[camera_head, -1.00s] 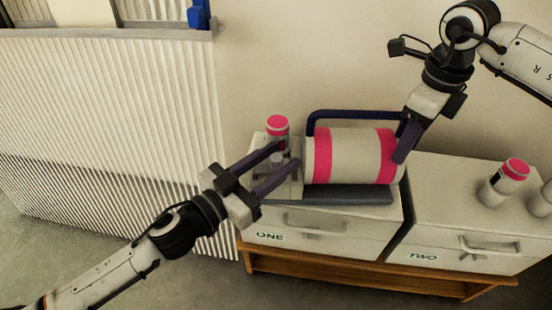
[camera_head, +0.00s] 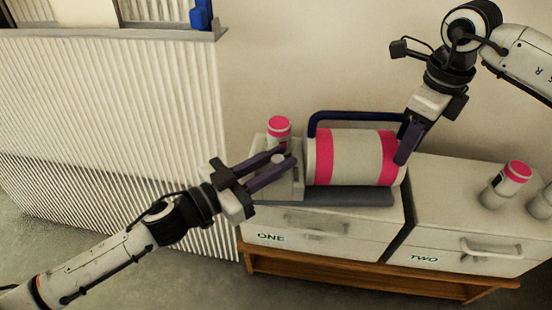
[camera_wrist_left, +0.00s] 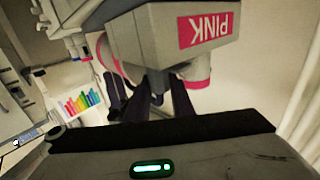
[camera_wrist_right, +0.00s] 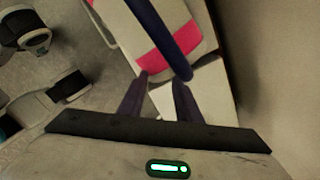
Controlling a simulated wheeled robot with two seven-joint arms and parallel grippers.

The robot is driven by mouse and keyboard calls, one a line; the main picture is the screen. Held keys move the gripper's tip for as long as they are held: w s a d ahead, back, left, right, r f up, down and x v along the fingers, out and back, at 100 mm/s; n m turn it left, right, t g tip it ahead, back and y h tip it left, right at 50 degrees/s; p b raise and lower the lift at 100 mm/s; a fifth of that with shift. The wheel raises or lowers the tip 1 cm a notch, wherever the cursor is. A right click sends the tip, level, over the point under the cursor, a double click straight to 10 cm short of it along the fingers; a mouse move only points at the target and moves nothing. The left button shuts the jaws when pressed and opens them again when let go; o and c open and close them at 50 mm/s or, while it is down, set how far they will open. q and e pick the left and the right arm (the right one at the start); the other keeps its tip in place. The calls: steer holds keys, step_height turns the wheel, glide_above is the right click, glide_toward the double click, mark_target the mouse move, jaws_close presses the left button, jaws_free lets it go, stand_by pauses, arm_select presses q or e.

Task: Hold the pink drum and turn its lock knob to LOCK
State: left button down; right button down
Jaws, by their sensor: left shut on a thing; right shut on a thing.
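The pink drum (camera_head: 352,158), white with two pink bands, lies on its side on a dark base on cabinet ONE. In the left wrist view a block with an upside-down PINK label (camera_wrist_left: 209,28) fills the top, and the fingers partly hide the knob. My right gripper (camera_head: 402,150) is shut at the drum's right end; its fingers also show beside a pink band (camera_wrist_right: 168,48). I cannot read a LOCK mark.
A pink-capped jar (camera_head: 279,128) stands behind the knob. Another pink-capped jar (camera_head: 510,178) stands on cabinet TWO (camera_head: 455,215). A ribbed panel (camera_head: 110,130) is at the left.

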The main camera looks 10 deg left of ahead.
arm_select(q)
steer(key=m+g+h, duration=0.1)
steer(key=g, duration=0.1)
steer(key=m+g+h, duration=0.2)
steer(key=shift+d+f+m+h, duration=0.1)
steer(key=shift+f+m+h, duration=0.05)
steer(key=shift+m+h, duration=0.15)
steer(key=m+g+h, duration=0.1)
steer(key=g, duration=0.2)
steer(key=m+g, duration=0.2)
steer(key=shift+d+m+g+h, duration=0.15)
steer(key=shift+m+g+h, duration=0.15)
steer(key=shift+g+h, duration=0.1)
steer(key=m+g, duration=0.2)
steer(key=g, duration=0.1)
steer(key=m+g, duration=0.2)
steer(key=g, duration=0.1)
steer(key=shift+s+f+g, duration=0.1)
steer(key=shift+f+g, duration=0.05)
steer(key=shift+g, duration=0.15)
steer(key=shift+s+m+g, duration=0.15)
steer(key=shift+m+g, duration=0.35)
steer(key=shift+g, duration=0.1)
steer(key=shift+s+g, duration=0.1)
steer(key=shift+g, duration=0.2)
steer(key=c, duration=1.5)
jaws_free()
steer(key=shift+c, duration=0.2)
steer(key=shift+w, duration=0.2)
